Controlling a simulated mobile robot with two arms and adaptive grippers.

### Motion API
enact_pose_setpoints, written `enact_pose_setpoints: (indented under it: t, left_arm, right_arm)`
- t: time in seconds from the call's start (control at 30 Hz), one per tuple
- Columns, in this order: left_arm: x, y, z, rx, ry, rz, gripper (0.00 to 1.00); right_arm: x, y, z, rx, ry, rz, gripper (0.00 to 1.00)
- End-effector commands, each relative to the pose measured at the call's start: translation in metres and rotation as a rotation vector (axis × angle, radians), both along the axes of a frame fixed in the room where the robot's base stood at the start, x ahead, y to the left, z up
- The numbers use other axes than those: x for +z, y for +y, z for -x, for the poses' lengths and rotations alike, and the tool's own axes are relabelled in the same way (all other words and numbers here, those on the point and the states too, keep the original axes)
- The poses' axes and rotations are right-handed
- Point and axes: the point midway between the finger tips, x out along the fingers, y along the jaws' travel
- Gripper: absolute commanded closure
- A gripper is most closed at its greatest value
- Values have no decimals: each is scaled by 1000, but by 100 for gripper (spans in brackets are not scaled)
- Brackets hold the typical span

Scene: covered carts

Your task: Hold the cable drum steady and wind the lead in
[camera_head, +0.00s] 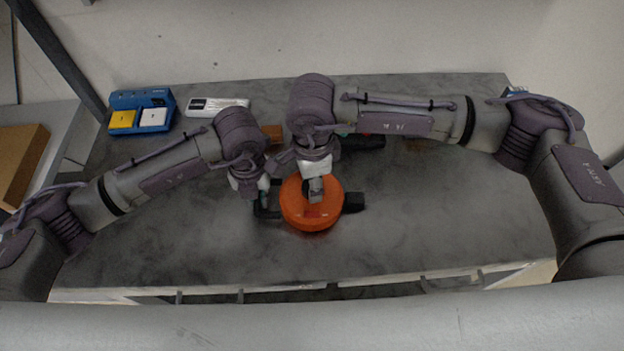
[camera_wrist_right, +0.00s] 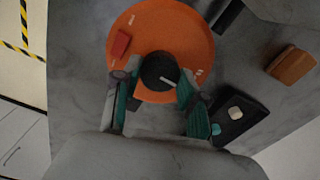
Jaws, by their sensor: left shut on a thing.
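The orange cable drum (camera_head: 311,218) sits on the grey cart top with black base parts (camera_head: 352,202) showing on both sides. In the right wrist view its orange face (camera_wrist_right: 190,35) carries a red patch and a dark central knob (camera_wrist_right: 158,70). My left gripper (camera_head: 262,198) is low at the drum's left side, shut on the black base; the contact is partly hidden. My right gripper (camera_head: 315,192) is over the drum's middle. In the right wrist view its teal fingers (camera_wrist_right: 155,92) stand apart near the knob, with a gap visible. I cannot make out a lead.
A blue holder (camera_head: 157,117) with yellow and white blocks stands at the back left, beside a white-and-black item (camera_head: 217,106). A brown block (camera_head: 272,133) and a black box (camera_head: 362,142) with coloured buttons lie behind the drum. The right front cart top is clear.

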Motion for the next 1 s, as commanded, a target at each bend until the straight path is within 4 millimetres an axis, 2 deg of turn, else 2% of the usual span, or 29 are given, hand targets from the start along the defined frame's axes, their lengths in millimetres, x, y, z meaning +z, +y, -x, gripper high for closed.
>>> enact_pose_setpoints:
  t: [0.03, 0.13, 0.43, 0.53, 0.67, 1.0]
  left_arm:
    - [0, -2, 1, -3, 1, 4, 100]
    - [0, -1, 1, -3, 1, 4, 100]
    - [0, -1, 0, -2, 1, 2, 100]
    - [0, -1, 0, -1, 0, 2, 100]
    - [0, 0, 0, -1, 0, 1, 100]
    - [0, 0, 0, 0, 0, 0, 100]
  right_arm:
    - [1, 1, -1, -1, -4, -4, 50]
    - [1, 1, -1, -1, -3, -3, 33]
    - [1, 0, 0, 1, -2, -1, 33]
    - [7, 0, -1, 1, -3, -1, 33]
    - [26, 0, -1, 2, -5, -2, 33]
    - [96, 0, -1, 1, -5, -2, 33]
